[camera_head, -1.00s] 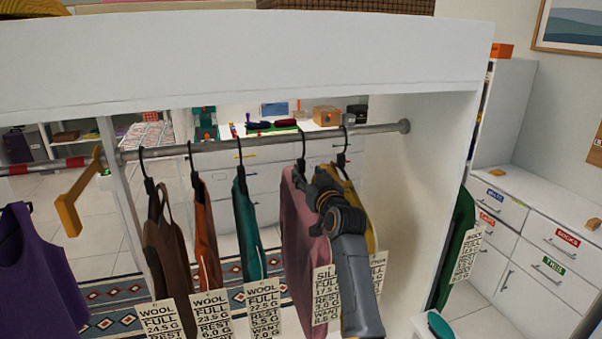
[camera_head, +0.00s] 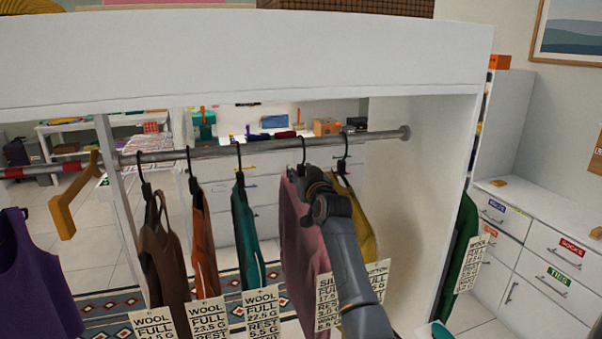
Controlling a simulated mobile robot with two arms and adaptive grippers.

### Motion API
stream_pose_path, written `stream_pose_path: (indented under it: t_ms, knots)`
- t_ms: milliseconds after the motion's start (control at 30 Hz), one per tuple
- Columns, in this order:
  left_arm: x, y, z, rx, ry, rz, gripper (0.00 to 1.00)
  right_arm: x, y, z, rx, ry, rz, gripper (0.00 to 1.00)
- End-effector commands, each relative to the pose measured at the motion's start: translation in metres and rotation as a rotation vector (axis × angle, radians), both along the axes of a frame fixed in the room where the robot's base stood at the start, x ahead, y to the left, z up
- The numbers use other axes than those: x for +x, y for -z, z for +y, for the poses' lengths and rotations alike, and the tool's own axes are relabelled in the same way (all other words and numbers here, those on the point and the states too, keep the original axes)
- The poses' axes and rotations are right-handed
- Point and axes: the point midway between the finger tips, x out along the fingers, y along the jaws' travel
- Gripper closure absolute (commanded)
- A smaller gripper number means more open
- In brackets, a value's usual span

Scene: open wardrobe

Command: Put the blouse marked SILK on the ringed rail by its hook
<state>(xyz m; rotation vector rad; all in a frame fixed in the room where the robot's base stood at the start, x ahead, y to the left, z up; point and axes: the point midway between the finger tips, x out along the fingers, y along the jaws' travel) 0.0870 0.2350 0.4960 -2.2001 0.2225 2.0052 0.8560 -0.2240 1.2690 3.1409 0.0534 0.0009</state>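The pink blouse (camera_head: 300,225) hangs by its dark hanger hook on the right section of the metal rail (camera_head: 270,147). Its tag (camera_head: 328,296) reads SILK, partly covered by my arm. My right gripper (camera_head: 311,180) is at the blouse's shoulder, just below the hanger hook. Its fingertips are hidden, so I cannot tell whether they are closed on the hanger. Red rings (camera_head: 72,166) mark the rail section at the far left, where a purple top (camera_head: 35,275) hangs lower down. My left gripper is not in view.
Brown (camera_head: 163,255), orange (camera_head: 205,245) and teal (camera_head: 246,235) garments hang left of the blouse. A yellow garment (camera_head: 362,222) hangs close on its right. A white panel (camera_head: 240,62) crosses above.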

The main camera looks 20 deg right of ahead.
Motion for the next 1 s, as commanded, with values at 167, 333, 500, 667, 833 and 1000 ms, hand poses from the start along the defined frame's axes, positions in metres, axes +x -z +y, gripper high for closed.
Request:
stream_pose_path:
  t_ms: [167, 333, 500, 667, 833, 1000]
  knots:
    - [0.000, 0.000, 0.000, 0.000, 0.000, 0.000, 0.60, 0.000, 0.001, 0.000, 0.000, 0.000, 0.001, 1.00]
    - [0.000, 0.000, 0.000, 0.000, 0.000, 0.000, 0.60, 0.000, 0.001, 0.000, 0.000, 0.000, 0.001, 1.00]
    - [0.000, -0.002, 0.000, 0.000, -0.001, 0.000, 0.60, 0.000, -0.003, 0.000, 0.000, 0.000, -0.002, 1.00]
    - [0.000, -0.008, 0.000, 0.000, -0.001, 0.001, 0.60, 0.000, -0.011, 0.000, 0.000, 0.000, -0.003, 1.00]
    - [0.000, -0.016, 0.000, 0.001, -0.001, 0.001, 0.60, 0.000, -0.020, 0.000, -0.001, 0.000, -0.003, 1.00]
    - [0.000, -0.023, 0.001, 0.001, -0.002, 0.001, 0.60, 0.000, -0.028, 0.000, -0.001, 0.000, -0.003, 1.00]
